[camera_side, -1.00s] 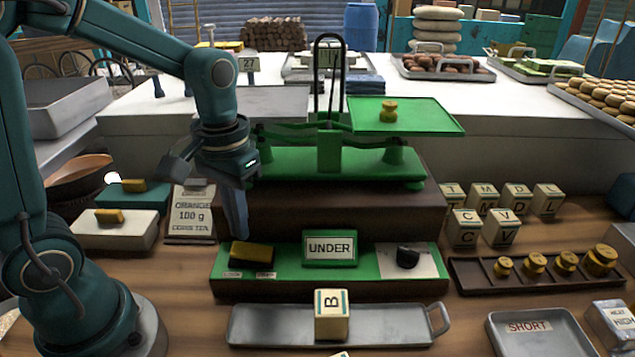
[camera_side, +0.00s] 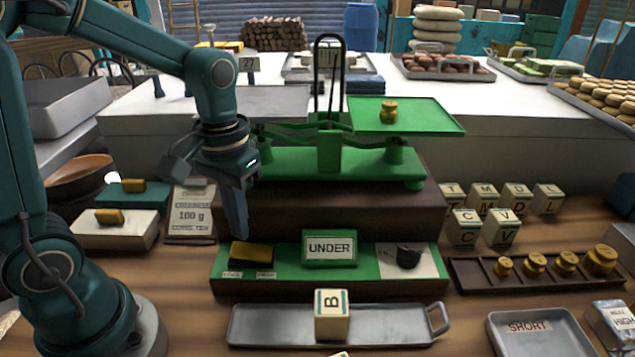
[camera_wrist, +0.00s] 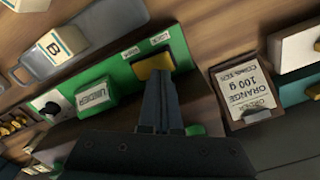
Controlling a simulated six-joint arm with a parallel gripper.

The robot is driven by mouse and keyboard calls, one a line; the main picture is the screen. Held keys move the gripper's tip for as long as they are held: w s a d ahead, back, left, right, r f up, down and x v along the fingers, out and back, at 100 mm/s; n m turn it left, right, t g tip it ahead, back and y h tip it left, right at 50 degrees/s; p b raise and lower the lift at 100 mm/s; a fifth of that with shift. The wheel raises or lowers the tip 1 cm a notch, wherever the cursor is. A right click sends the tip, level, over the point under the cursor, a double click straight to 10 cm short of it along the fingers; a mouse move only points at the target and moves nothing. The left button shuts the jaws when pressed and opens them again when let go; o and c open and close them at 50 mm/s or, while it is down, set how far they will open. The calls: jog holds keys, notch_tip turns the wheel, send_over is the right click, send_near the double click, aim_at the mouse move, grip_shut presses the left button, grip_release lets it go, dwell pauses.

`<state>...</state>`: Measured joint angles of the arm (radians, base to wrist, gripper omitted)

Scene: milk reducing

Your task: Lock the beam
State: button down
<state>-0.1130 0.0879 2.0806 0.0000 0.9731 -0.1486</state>
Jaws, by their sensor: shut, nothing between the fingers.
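The green balance beam scale (camera_side: 330,160) stands on a dark brown plinth, with a brass weight (camera_side: 388,111) on its right green pan (camera_side: 410,116). In front of the plinth is a green panel with a yellow lock switch block (camera_side: 251,254) at its left end, above two small labels. The block also shows in the wrist view (camera_wrist: 152,66). My gripper (camera_side: 240,234) is shut and empty, pointing down just above and behind the block. In the wrist view its fingertips (camera_wrist: 158,76) overlap the block's edge; I cannot tell whether they touch.
An "UNDER" sign (camera_side: 329,248) stands mid-panel, with a dark knob (camera_side: 408,257) to its right. A grey tray (camera_side: 385,325) holding a "B" cube (camera_side: 331,314) lies in front. An order card (camera_side: 191,212) stands left. Brass weights (camera_side: 567,262) sit in a rack at right.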

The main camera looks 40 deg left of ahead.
aim_at(244, 249)
jog(key=shift+f, duration=1.5)
dwell(0.8)
jog(key=shift+r, duration=3.55)
jog(key=s+d+r+m+t, duration=0.1)
jog(key=s+d+m+t, duration=0.1)
jog(key=s+t, duration=0.3)
jog(key=shift+s+d+r+m+t, duration=0.3)
jog(key=shift+s+r+m, duration=0.15)
jog(key=shift+s, duration=0.25)
